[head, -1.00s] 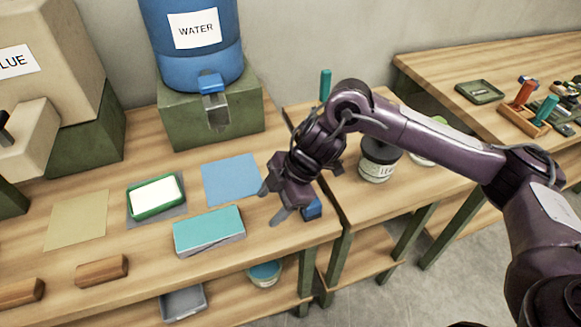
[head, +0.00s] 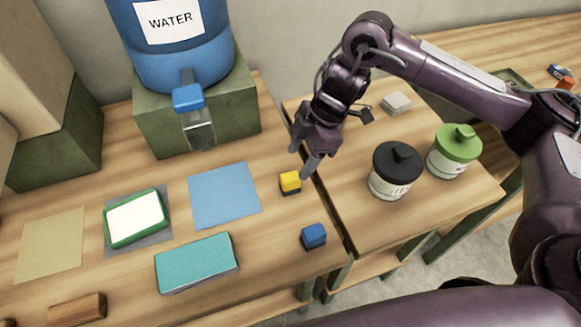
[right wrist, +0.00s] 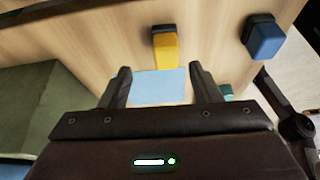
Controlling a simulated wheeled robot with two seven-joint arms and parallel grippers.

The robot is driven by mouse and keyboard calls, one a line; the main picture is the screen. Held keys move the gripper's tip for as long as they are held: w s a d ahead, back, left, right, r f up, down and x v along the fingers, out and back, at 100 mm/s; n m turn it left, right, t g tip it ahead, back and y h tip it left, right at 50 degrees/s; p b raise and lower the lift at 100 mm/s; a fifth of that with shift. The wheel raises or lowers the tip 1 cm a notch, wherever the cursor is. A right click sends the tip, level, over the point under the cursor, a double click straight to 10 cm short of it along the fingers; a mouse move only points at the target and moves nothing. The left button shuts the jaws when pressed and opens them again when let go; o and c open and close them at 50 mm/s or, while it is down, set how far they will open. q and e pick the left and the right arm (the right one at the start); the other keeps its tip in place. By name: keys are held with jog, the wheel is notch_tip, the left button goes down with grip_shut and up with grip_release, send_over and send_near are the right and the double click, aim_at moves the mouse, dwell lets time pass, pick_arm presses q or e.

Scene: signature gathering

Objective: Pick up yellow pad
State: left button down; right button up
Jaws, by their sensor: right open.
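The yellow pad (head: 290,181) is a small yellow block with a dark base, standing on the wooden table to the right of the blue sheet (head: 224,195). It also shows in the right wrist view (right wrist: 165,50), beyond my fingertips. My right gripper (head: 302,160) is open and empty, close above and behind the pad in the head view, apart from it. In the right wrist view its two fingers (right wrist: 158,75) are spread, with the blue sheet seen between them. A similar blue pad (head: 313,236) stands nearer the table's front edge. My left gripper is out of view.
A teal box (head: 197,263) and a green-framed white pad (head: 136,218) lie to the left. A blue water dispenser (head: 175,60) on a green stand is behind. A black-lidded jar (head: 395,171) and a green-lidded jar (head: 454,150) stand on the right table.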

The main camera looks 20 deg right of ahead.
aim_at(290, 176)
jog(key=shift+s+a+f, duration=0.3)
jog(key=shift+a+f, duration=0.1)
jog(key=shift+f, duration=0.2)
jog(key=shift+s+a+f, duration=0.25)
jog(key=shift+a+f, duration=0.1)
jog(key=shift+f, duration=0.25)
jog(key=x, duration=0.1)
jog(key=p+x, duration=0.1)
jog(key=x, duration=0.1)
jog(key=shift+w+d+f, duration=0.1)
jog(key=shift+f, duration=0.55)
jog(key=shift+a+f, duration=0.1)
jog(key=shift+a, duration=0.1)
jog(key=c, duration=1.1)
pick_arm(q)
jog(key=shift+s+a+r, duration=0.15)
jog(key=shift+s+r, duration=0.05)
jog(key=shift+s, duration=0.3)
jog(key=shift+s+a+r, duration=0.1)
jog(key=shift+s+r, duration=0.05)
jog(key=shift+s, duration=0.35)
pick_arm(e)
jog(key=shift+o, duration=0.2)
